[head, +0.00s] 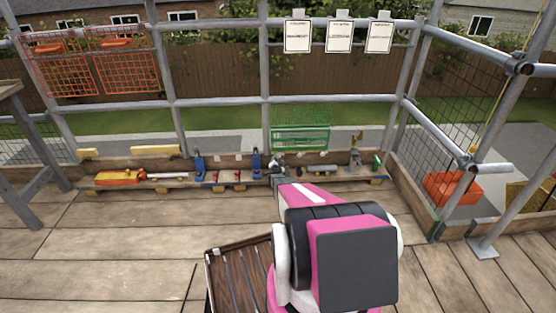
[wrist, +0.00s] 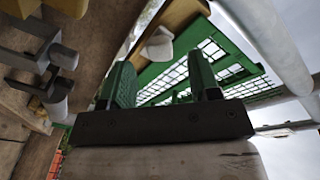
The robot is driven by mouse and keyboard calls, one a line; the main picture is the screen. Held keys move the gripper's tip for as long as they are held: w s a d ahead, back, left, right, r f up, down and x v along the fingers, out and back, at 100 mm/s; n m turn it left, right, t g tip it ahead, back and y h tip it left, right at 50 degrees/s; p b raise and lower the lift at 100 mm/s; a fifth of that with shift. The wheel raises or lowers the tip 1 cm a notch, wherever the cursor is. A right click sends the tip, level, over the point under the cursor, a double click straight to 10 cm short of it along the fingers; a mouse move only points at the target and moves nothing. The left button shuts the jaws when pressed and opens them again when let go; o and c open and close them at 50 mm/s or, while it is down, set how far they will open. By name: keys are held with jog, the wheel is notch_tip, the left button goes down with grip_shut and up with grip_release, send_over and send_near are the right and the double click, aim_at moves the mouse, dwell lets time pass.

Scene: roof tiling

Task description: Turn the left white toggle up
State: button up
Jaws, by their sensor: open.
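In the head view, small white pieces sit along the low timber board at the back, among them one left of my gripper (head: 240,156) and one right of it (head: 324,153). They are too small to tell which is the left toggle or how it is set. In the wrist view, a white rounded piece (wrist: 157,44) on a tan block lies beyond the fingertips, apart from them; I cannot tell if it is the toggle. My gripper (wrist: 163,80) shows two green-faced fingers spread apart with nothing between them. In the head view my arm largely hides it.
A green mesh basket (head: 300,132) hangs behind the board. Blue and red tools and an orange-yellow piece (head: 117,178) line the low shelf to the left. A dark slatted crate (head: 235,275) stands near my arm. Scaffold rails enclose the deck; its left planks are clear.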

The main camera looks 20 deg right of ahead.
aim_at(280, 155)
jog(key=shift+x, duration=1.3)
jog(key=c, duration=0.9)
jog(key=shift+n, duration=0.4)
jog(key=n, duration=0.4)
jog(key=shift+f+t, duration=0.1)
jog(key=shift+t, duration=0.2)
jog(key=n, duration=0.4)
jog(key=shift+f+n+t, duration=0.1)
jog(key=shift+n+t, duration=0.3)
jog(key=n+y, duration=0.1)
jog(key=n, duration=0.4)
jog(key=shift+s+d+t, duration=0.1)
jog(key=shift+d+t, duration=0.05)
jog(key=shift+t, duration=0.25)
jog(key=n+y, duration=0.1)
jog(key=n, duration=0.4)
